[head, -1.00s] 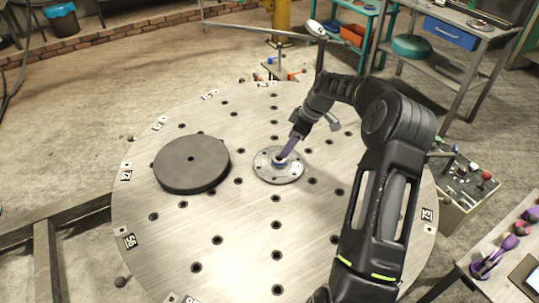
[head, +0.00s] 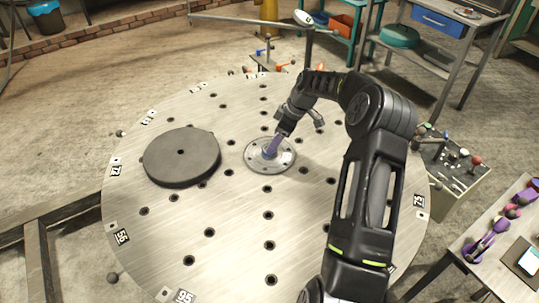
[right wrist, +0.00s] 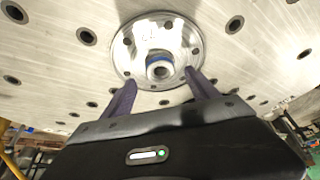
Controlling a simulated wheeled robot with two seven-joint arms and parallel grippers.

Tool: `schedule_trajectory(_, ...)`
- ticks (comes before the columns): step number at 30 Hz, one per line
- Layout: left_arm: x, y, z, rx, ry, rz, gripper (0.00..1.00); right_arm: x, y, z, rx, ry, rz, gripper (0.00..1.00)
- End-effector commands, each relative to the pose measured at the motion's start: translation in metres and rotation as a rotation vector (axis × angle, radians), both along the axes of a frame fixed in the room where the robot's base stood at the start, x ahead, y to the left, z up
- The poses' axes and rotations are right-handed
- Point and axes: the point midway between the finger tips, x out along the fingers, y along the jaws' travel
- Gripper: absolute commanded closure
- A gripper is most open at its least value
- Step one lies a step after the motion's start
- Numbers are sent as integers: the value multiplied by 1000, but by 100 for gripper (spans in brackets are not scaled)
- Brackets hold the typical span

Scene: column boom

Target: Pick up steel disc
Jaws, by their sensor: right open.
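The steel disc (head: 284,160) is a shiny round flange with bolt holes and a raised central hub, lying flat on the round metal table (head: 225,265). My right gripper (head: 270,150) reaches over it from the right, its purple fingers pointing down at the hub. In the right wrist view, the steel disc (right wrist: 125,52) lies ahead with its hub ringed in blue. The open right gripper (right wrist: 161,88) has its two fingers apart, one on each side of the hub's line, overlapping the disc's near rim. I cannot tell whether they touch it. My left gripper is not in view.
A dark grey thick disc (head: 182,157) lies on the table left of the steel disc. The table has several holes and numbered tags along its edge. A side table (head: 500,240) with purple items stands at lower right. The table's front is clear.

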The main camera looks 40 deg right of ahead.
Motion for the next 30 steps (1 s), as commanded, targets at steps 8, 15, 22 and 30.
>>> schedule_trajectory(8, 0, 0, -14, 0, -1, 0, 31, 12, 9, -38, 1, 1, 0, 31)
schedule_trajectory(15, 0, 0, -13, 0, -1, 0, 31, 14, 10, -39, 1, 1, 0, 31)
schedule_trajectory(22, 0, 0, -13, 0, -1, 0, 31, 14, 10, -39, 1, 1, 0, 31)
schedule_trajectory(30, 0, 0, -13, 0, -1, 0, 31, 14, 10, -39, 1, 1, 0, 37)
